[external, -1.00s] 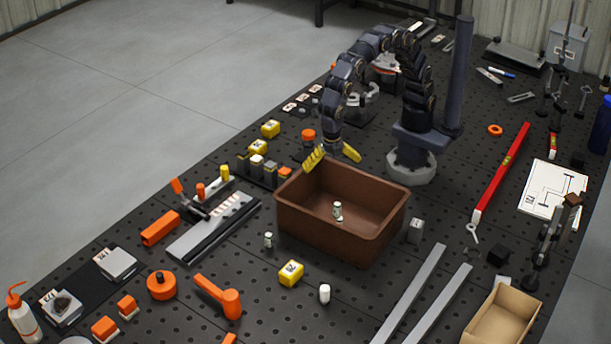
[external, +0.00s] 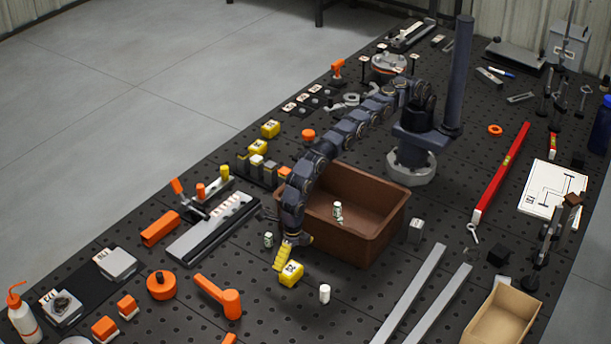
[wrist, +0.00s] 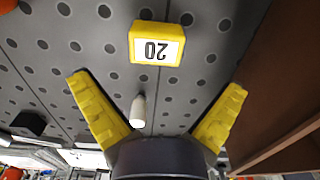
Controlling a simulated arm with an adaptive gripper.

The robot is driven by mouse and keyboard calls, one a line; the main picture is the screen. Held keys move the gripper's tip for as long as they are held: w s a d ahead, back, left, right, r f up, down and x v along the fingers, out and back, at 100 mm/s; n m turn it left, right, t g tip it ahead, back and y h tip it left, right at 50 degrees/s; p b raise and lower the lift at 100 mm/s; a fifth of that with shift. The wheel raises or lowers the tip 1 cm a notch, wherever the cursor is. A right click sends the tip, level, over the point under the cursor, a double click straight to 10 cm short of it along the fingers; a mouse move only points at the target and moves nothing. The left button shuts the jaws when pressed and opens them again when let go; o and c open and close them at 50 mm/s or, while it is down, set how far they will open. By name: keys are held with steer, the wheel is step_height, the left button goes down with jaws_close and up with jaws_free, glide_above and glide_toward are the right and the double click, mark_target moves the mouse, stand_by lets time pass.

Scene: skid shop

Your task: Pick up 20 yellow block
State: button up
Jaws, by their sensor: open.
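The yellow block labelled 20 (external: 290,273) lies on the black perforated bench, in front of the brown bin. In the wrist view the yellow block (wrist: 157,44) shows its white label upside down, beyond and between my fingertips. My gripper (external: 283,262) hangs low next to the block in the external view, and one yellow finger overlaps the block's left side there. In the wrist view my gripper (wrist: 158,82) has its yellow fingers wide apart with nothing between the tips.
The brown bin (external: 375,229) stands right behind my gripper, and its wall rises along the right of the wrist view. A small white cylinder (external: 324,293) stands right of the block. An orange tool (external: 225,298) lies to the left. Two grey bars (external: 412,290) lie further right.

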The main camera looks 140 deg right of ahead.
mark_target(291, 268)
steer(key=shift+w+d+f, duration=0.15)
steer(key=shift+f, duration=0.7)
steer(key=shift+w+d+f, duration=0.1)
steer(key=shift+d+f, duration=0.05)
steer(key=shift+f, duration=1.75)
steer(key=c, duration=1.2)
